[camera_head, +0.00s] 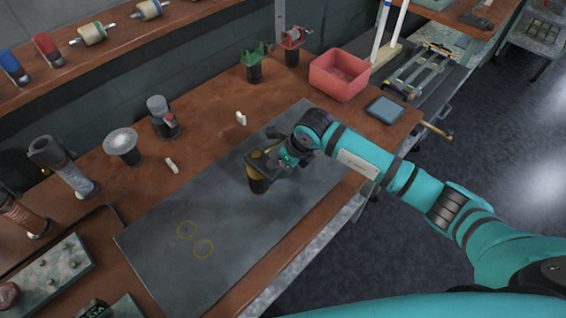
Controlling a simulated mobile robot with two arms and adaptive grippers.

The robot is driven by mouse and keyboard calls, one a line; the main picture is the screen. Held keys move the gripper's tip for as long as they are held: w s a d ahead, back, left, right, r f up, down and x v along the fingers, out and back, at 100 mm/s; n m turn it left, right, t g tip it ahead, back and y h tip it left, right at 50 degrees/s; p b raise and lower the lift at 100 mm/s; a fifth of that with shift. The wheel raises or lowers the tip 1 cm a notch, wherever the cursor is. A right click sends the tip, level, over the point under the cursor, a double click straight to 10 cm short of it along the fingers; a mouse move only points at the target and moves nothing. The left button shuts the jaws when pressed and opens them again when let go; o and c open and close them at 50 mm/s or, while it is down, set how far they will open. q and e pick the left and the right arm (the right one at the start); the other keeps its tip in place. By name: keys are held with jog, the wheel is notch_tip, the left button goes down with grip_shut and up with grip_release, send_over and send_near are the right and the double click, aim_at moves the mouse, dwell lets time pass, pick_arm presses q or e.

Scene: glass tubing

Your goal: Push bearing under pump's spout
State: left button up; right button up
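My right gripper (264,160) reaches in from the right and is low over the dark mat. A small dark object with a yellow-brown body (257,184) stands on the mat right at its fingertips. The gripper covers much of this object, so I cannot tell whether the fingers are closed on it or only touch it, or whether it is the bearing. I cannot clearly make out a pump with a spout; a grey-topped dark device (162,117) stands behind the mat. My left gripper is not in view.
The dark mat (160,245) has two yellow circles marked on its free left part. A round-topped stand (121,142), two small white pieces, a red bin (339,75) and a blue-grey pad (385,109) are around it. The bench's front edge runs along the right.

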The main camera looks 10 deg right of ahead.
jog(key=c, duration=1)
jog(key=o, duration=1.3)
jog(key=shift+c, duration=0.2)
jog(key=v, duration=1.2)
jog(key=shift+w, duration=0.1)
